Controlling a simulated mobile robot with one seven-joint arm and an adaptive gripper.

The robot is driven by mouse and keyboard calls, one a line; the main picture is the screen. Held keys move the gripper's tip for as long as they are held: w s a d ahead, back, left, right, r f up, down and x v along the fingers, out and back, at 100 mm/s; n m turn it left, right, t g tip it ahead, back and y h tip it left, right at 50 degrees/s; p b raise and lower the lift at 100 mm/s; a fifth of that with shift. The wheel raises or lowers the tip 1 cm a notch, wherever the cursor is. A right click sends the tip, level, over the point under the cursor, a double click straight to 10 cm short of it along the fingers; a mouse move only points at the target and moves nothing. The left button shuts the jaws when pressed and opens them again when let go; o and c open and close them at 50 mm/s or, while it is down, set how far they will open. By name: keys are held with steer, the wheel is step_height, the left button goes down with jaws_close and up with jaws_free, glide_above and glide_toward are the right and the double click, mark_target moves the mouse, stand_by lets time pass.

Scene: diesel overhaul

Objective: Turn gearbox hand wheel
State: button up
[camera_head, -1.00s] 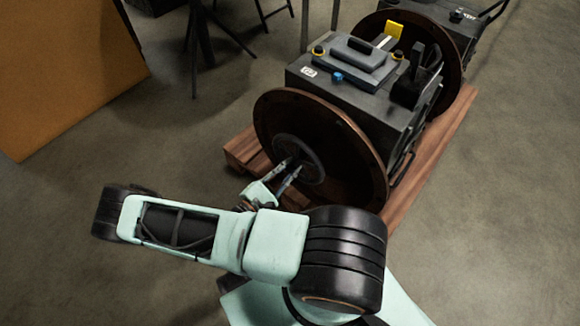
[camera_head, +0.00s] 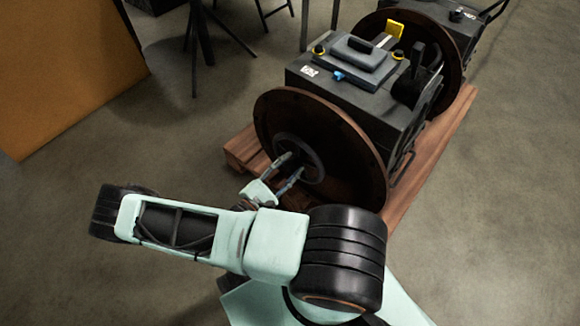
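The gearbox (camera_head: 375,97) is a dark grey block with a large round brown flange (camera_head: 350,160) facing my arm. The hand wheel (camera_head: 318,160) is a small dark ring at the centre of that flange. My gripper (camera_head: 286,168) is at the left side of the wheel, with its two fingers apart. The fingertips are close to the wheel's left rim. I cannot tell whether they touch it. No object shows between the fingers, and part of the wheel's lower rim is hard to make out.
The gearbox rests on a wooden pallet (camera_head: 430,160). An orange panel (camera_head: 65,70) stands at the upper left, with black stand legs (camera_head: 205,40) beside it. A second grey unit (camera_head: 462,22) is behind. The floor at left and right is clear.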

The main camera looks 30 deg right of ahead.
step_height(320, 180, up, 10)
steer(key=shift+f, duration=0.2)
stand_by(0.3)
